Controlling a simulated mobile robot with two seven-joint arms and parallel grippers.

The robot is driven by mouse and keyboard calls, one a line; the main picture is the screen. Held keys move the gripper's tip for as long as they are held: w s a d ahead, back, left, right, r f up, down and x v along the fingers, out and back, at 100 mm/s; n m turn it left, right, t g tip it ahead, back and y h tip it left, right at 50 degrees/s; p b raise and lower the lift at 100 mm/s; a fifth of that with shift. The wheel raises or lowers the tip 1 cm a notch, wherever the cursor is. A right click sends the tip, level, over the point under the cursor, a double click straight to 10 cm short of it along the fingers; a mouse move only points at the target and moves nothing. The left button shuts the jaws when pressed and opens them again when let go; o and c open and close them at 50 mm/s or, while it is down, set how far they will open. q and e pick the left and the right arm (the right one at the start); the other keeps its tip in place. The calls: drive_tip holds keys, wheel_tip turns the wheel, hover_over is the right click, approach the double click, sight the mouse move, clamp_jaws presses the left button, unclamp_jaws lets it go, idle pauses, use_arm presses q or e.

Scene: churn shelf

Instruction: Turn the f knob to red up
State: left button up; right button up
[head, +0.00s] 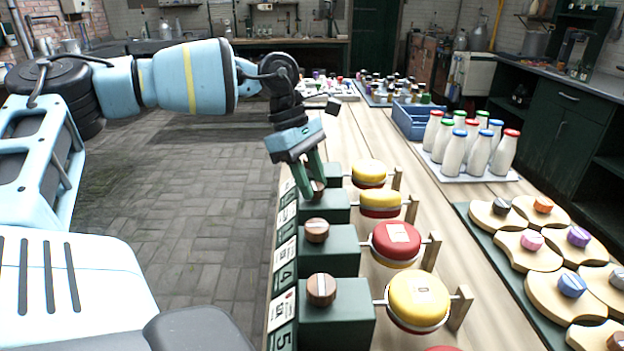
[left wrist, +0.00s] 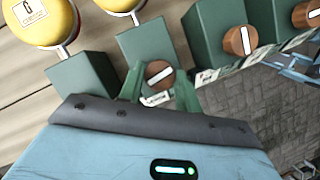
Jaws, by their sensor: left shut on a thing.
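My left gripper (head: 314,188) reaches down over the row of green boxes in the head view, its fingers closed around a round wooden knob (left wrist: 158,76). That knob has a white pointer line and sits on a green box (left wrist: 142,42). The left gripper (left wrist: 158,92) shows there with one green finger on each side of the knob. A drum (head: 380,201), yellow above and red below, is beside this box. The knob's letter is not readable. A yellow drum (left wrist: 38,18) marked G belongs to the neighbouring box. My right gripper is not in view.
Nearer knobs (head: 316,230) (head: 321,289) sit on green boxes beside a red-topped drum (head: 396,239) and a yellow-topped drum (head: 419,299). Milk bottles (head: 478,154), a blue crate (head: 412,120) and a board of wooden pieces (head: 522,248) stand to the right.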

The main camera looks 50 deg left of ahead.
use_arm(q)
drive_tip(key=n, duration=0.2)
drive_tip(key=n+t+b, duration=0.1)
drive_tip(key=n, duration=0.1)
drive_tip(key=shift+s+d+n+t+y, duration=0.1)
drive_tip(key=shift+n+t+y, duration=0.2)
drive_tip(key=shift+y, duration=0.1)
drive_tip(key=n+y+b, duration=0.1)
drive_tip(key=n+b, duration=0.1)
drive_tip(key=n, duration=0.1)
drive_tip(key=shift+f+n+t, duration=0.1)
drive_tip(key=shift+n+t, duration=0.2)
drive_tip(key=shift+t, duration=0.1)
drive_tip(key=n+y+b, duration=0.1)
drive_tip(key=n+b, duration=0.1)
drive_tip(key=shift+d+f+n+t, duration=0.1)
drive_tip(key=shift+n+t, duration=0.2)
drive_tip(key=shift+n, duration=0.1)
drive_tip(key=n+y+b, duration=0.1)
drive_tip(key=n+b, duration=0.2)
drive_tip(key=shift+d, duration=0.1)
drive_tip(key=shift+s+n+y+b, duration=0.1)
drive_tip(key=shift+n+y+b, duration=0.4)
drive_tip(key=shift+n+b, duration=0.5)
drive_tip(key=shift+b, duration=0.05)
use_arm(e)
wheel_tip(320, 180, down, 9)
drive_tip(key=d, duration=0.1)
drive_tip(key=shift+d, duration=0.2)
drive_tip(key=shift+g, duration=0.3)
